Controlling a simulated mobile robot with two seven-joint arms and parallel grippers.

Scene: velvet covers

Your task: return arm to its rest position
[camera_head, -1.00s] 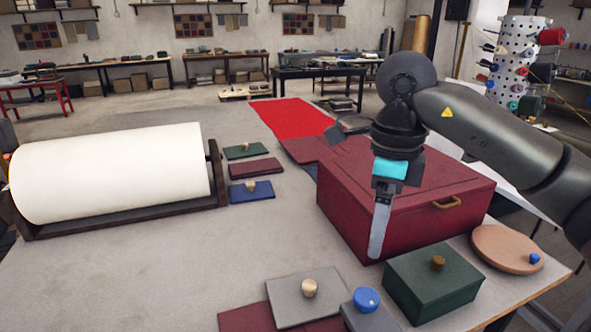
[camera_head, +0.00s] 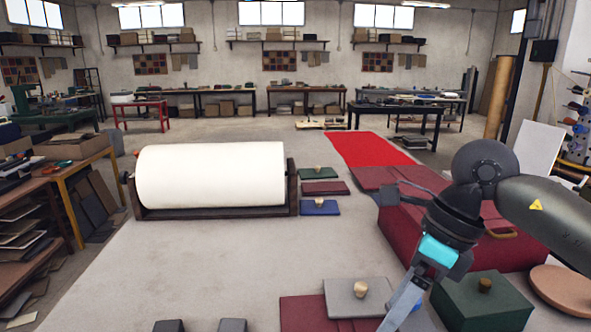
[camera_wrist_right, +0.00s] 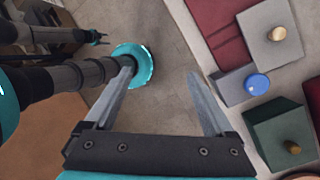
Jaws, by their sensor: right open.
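My right arm comes in from the right. Its gripper (camera_head: 402,308) points down and leftward over the table's near side, in front of the dark red chest. In the right wrist view the right gripper (camera_wrist_right: 163,75) is open, with nothing between its fingers and bare floor below. The blue-knobbed grey box (camera_wrist_right: 242,85) lies beside its right finger, apart from it.
The dark red chest (camera_head: 400,218) stands behind my right arm. A green box (camera_head: 484,302), round tan lid (camera_head: 566,288) and grey cover (camera_head: 345,304) lie along the near edge. A white roll (camera_head: 210,175) is at left. The table's left middle (camera_head: 210,265) is clear.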

